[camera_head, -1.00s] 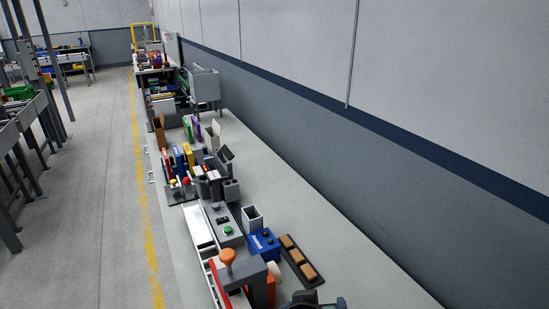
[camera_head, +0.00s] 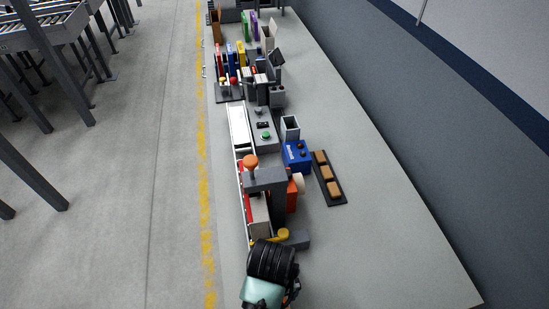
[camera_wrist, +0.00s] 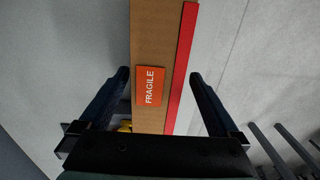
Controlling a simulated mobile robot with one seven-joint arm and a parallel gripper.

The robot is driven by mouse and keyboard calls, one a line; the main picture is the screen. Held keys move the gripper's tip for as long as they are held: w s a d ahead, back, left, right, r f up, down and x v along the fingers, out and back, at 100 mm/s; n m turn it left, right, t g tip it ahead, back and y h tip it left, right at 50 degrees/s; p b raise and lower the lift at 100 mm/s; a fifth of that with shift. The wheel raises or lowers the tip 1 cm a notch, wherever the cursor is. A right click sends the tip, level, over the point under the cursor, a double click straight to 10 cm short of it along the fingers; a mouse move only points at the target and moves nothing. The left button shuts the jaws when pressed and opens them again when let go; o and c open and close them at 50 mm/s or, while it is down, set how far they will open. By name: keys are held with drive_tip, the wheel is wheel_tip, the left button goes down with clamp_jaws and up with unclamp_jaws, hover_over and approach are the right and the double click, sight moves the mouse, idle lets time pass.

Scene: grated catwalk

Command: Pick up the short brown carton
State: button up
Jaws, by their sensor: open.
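A brown carton (camera_wrist: 150,45) with an orange FRAGILE label (camera_wrist: 150,86) and a red strip along one edge fills the middle of the wrist view. It runs off the top of that view, and its lower end is hidden behind my gripper's dark body. My gripper (camera_wrist: 159,75) is open, with one finger on each side of the carton in the picture. I cannot tell whether either finger touches it. In the head view, my black and teal wrist (camera_head: 268,275) is over the near part of the bench, and I cannot clearly make out this carton there.
The long grey bench (camera_head: 380,240) is bare on its right side. An orange-knobbed press (camera_head: 265,178), a blue box (camera_head: 297,157) and a black tray with brown blocks (camera_head: 328,178) stand beyond my wrist. A yellow-topped item (camera_head: 284,233) is close to it.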

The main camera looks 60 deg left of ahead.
drive_tip(key=shift+w+d+f+p, duration=0.15)
drive_tip(key=shift+f+p, duration=0.2)
drive_tip(key=shift+f, duration=0.95)
drive_tip(key=shift+d+f+p, duration=0.1)
drive_tip(key=shift+f+p, duration=0.25)
drive_tip(key=shift+f, duration=0.95)
drive_tip(key=c, duration=1.5)
